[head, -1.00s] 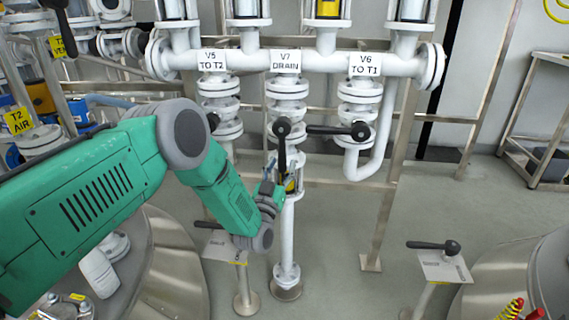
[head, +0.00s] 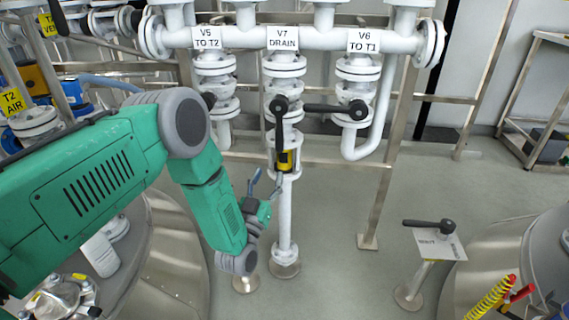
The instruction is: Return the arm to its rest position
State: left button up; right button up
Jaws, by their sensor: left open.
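My left arm (head: 90,180) is green with grey joints and reaches in from the left, its forearm bent downward. My left gripper (head: 264,188) is open and empty, just left of the vertical white drain pipe (head: 286,215), below the valves. A gap shows between it and the pipe. The V7 DRAIN valve's black lever (head: 280,125) points down. The V6 TO T1 lever (head: 335,109) lies level, pointing left. At V5 TO T2 a black knob (head: 208,101) shows beside my arm; the rest of that lever cannot be made out. My right gripper is not in view.
The white manifold (head: 320,38) crosses the top on steel posts (head: 385,165). A stand with a black lever (head: 428,226) is at right. Rounded metal vessels stand at lower left (head: 165,260) and lower right (head: 500,255).

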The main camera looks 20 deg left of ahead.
pick_arm(q)
jog(key=s+d+f+m+g+h+p, duration=0.25)
jog(key=s+f+g+p, duration=0.35)
jog(key=s+f+g, duration=0.6)
jog(key=s+a+r+g+y+p, duration=0.1)
jog(key=s+g, duration=0.4)
jog(key=s, duration=0.9)
jog(key=s+a+r+n+g+p, duration=0.1)
jog(key=s+a+g+p, duration=0.1)
jog(key=s, duration=1.2)
jog(key=a+g, duration=0.1)
jog(key=g, duration=0.1)
jog(key=shift+r+g+y, duration=0.3)
jog(key=shift+g+y, duration=0.05)
jog(key=shift+g, duration=0.05)
dwell(1.2)
